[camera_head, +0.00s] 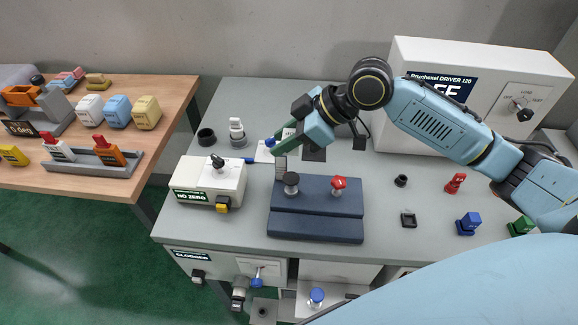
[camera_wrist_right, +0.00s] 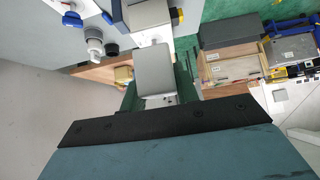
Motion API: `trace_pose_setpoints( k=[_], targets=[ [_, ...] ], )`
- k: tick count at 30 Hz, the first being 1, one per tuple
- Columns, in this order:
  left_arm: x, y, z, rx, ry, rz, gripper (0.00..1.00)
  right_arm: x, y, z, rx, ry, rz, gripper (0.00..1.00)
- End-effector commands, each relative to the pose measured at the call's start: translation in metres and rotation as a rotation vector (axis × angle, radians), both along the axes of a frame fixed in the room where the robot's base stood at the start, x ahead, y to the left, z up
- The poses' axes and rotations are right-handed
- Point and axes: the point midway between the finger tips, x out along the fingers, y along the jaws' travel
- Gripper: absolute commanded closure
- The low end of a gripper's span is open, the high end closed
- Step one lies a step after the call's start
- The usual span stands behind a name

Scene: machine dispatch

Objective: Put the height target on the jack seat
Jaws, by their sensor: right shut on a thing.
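My right gripper (camera_head: 287,130) is above the back middle of the grey bench. Its green fingers point left in the head view. In the right wrist view the gripper (camera_wrist_right: 157,88) is shut on a plain grey block (camera_wrist_right: 153,72), which I take for the height target. In the head view only a pale bit of the block (camera_head: 289,132) shows between the fingers. It is held apart from the blue fixture block (camera_head: 316,187). I cannot tell for certain which part is the jack seat. My left gripper is not in view.
A NO ZERO box (camera_head: 207,181) stands left of the blue fixture, with a white fitting (camera_head: 237,132) behind. A large DRIVER cabinet (camera_head: 455,125) stands back right. Small red (camera_head: 455,183) and blue (camera_head: 467,223) parts stand at right. A wooden table (camera_head: 130,190) is at left.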

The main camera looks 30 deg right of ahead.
Motion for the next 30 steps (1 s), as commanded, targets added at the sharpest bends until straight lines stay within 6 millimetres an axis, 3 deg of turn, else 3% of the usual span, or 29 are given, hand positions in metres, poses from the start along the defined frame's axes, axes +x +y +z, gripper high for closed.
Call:
trace_pose_setpoints(
  k=[3, 6, 11, 18, 30],
  targets=[
    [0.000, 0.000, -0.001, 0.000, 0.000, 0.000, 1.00, -0.001, 0.000, -0.027, 0.002, 0.009, -0.001, 0.95],
    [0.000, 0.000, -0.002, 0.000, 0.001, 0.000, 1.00, -0.001, 0.000, -0.042, 0.001, 0.005, -0.001, 0.95],
    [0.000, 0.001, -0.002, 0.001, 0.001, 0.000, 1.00, 0.000, 0.000, -0.052, 0.001, 0.002, -0.001, 0.95],
    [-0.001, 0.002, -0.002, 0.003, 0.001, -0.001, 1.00, -0.001, 0.000, -0.084, 0.000, 0.004, -0.002, 0.95],
    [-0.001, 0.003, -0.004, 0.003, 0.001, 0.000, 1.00, 0.000, 0.000, -0.090, 0.000, 0.001, -0.001, 0.95]
  ],
)
